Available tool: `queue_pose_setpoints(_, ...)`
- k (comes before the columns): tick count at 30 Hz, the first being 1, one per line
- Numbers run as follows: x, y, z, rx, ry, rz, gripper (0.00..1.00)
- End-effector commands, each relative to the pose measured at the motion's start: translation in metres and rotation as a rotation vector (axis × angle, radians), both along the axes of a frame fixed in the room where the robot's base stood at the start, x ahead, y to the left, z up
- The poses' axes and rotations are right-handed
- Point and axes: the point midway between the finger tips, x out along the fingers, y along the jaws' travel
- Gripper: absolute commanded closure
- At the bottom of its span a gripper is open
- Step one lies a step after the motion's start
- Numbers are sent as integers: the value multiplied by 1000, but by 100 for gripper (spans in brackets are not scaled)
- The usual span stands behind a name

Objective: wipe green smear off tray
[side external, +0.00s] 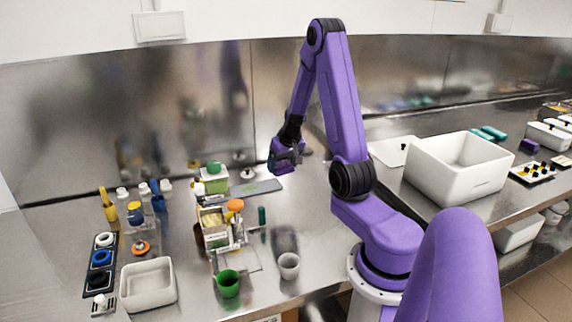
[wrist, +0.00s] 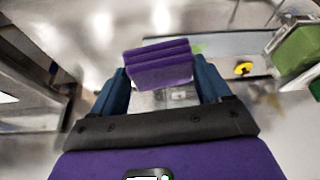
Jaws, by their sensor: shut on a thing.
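My gripper (wrist: 163,84) is shut on a purple folded cloth or pad (wrist: 158,62), which sits between its two blue fingers in the wrist view. In the side view my gripper (side external: 286,158) hangs in the air, above the counter. A flat grey tray (side external: 262,187) lies on the counter below it and to its left. In the wrist view the tray (wrist: 235,43) shows beyond the cloth, with a small green smear (wrist: 197,48) close to the cloth's right edge. The cloth hides part of the tray. The cloth appears to be apart from the tray.
A green-topped box (side external: 214,178) stands at the tray's left end; its green side (wrist: 298,52) shows at right in the wrist view. A yellow item (wrist: 243,68) is near it. A green cup (side external: 228,284) and grey cup (side external: 289,265) stand in front. A white bin (side external: 456,188) is right.

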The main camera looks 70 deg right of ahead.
Motion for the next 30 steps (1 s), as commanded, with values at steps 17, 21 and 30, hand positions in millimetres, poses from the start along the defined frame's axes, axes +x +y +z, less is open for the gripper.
queue_pose_setpoints(17, 91, -40, -31, 0, -1, 511, 47)
queue_pose_setpoints(21, 107, -43, -36, -1, -1, 609, 47)
queue_pose_setpoints(30, 117, -45, -42, 0, 0, 673, 47)
